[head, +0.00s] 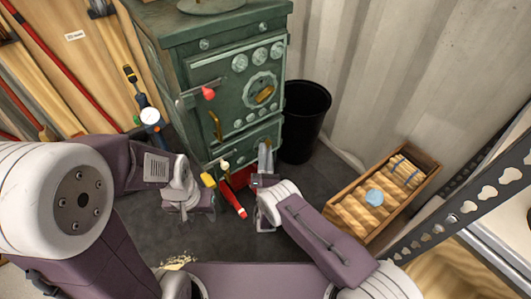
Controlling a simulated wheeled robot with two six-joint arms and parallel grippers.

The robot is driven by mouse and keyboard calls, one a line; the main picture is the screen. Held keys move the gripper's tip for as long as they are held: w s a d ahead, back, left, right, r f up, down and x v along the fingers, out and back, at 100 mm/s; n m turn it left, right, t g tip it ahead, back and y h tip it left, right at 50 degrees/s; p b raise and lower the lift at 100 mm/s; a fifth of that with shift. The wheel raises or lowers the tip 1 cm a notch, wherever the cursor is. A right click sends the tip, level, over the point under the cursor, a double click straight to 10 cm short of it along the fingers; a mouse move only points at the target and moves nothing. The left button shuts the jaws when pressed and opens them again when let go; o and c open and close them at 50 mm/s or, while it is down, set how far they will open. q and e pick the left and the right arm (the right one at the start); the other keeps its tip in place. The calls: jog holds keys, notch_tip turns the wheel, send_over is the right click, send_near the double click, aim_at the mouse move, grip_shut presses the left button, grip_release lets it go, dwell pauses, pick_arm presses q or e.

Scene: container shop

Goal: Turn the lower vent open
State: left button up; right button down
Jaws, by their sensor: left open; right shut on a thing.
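A green stove (222,68) stands at the back, with a round vent and brass piece (264,92) on its upper door. The lower door (252,143) is low on its front, partly hidden by my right gripper. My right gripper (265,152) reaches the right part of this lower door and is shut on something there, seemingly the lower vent. The vent itself is hidden by the fingers, so how far it is turned cannot be seen. My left gripper (190,208) is open and empty, low over the floor, left of the stove's front and apart from it.
A red-handled lever (208,93) sticks out from the upper door. A red tray-like thing (232,194) and a yellow piece (208,180) are between my grippers. A black bin (306,120) stands right of the stove. A wooden crate (350,222) is at the right.

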jog(key=c, duration=1.5)
grip_release()
jog(key=p+v, duration=0.6)
jog(key=v, duration=0.3)
jog(key=shift+s+p, duration=0.1)
jog(key=shift+p, duration=0.3)
